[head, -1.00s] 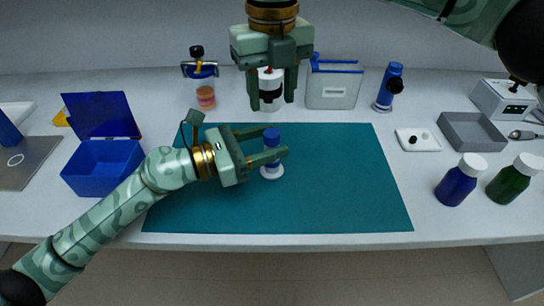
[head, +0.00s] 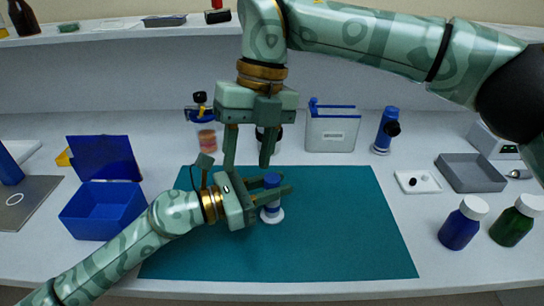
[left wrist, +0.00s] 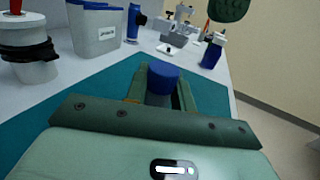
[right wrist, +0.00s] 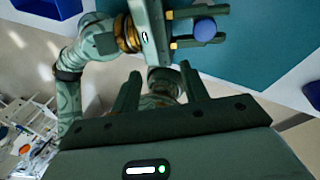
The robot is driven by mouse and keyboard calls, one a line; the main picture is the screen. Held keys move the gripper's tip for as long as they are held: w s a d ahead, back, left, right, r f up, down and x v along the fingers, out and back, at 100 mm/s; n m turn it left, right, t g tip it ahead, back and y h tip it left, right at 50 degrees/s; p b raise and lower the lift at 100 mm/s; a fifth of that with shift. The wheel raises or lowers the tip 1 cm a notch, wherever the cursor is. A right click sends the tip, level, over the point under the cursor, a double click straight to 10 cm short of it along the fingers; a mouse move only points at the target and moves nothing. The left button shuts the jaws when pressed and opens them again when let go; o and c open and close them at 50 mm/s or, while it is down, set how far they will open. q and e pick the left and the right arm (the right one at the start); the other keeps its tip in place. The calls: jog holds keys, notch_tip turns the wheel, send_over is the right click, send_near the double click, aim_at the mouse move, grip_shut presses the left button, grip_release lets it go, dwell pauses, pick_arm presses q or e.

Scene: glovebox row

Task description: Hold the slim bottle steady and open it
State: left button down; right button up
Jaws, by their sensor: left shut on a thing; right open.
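The slim bottle (head: 271,213) stands upright on the teal mat, with a blue cap (head: 272,178) and a pale foot. My left gripper (head: 280,194) is shut on its body, below the cap, coming from the left. The cap also shows between the fingers in the left wrist view (left wrist: 162,78). My right gripper (head: 248,163) points down, open and empty, behind and slightly left of the bottle, its fingertips apart from the cap. In the right wrist view the cap (right wrist: 205,29) lies beyond the right fingertips, near the top edge.
The teal mat (head: 350,235) is clear to the right of the bottle. A blue open box (head: 100,212) is at left. A blue bottle (head: 460,225) and a green bottle (head: 512,224) stand at right. A jar, a clear container (head: 331,130) and a blue device (head: 386,130) line the back.

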jog(key=s+a+r+m+g+y, duration=0.2)
jog(key=a+r+m+y, duration=0.2)
jog(key=a+r+y, duration=0.9)
jog(key=w+a+r+m+t+y, duration=0.1)
jog(key=w+r+m+t+y, duration=0.1)
jog(key=w+r+m+t, duration=0.35)
jog(key=w+r+m+t+y, duration=0.25)
jog(key=w+m+t, duration=0.4)
jog(key=m, duration=0.35)
jog(key=w+d+f+m+t+h, duration=0.25)
jog(key=w+m+h, duration=0.35)
jog(key=m, duration=0.3)
jog(key=m+g+h, duration=0.8)
jog(key=g+h, duration=0.3)
jog(key=h, duration=0.3)
send_over(272, 177)
jog(key=shift+t+y, duration=0.25)
jog(key=f, duration=1.8)
jog(key=shift+s+a+f, duration=0.1)
jog(key=shift+s+a, duration=0.05)
jog(key=shift+a, duration=0.1)
jog(key=shift+d+f, duration=0.2)
jog(key=shift+d, duration=0.05)
notch_tip(272, 177, down, 8)
jog(key=shift+r, duration=0.2)
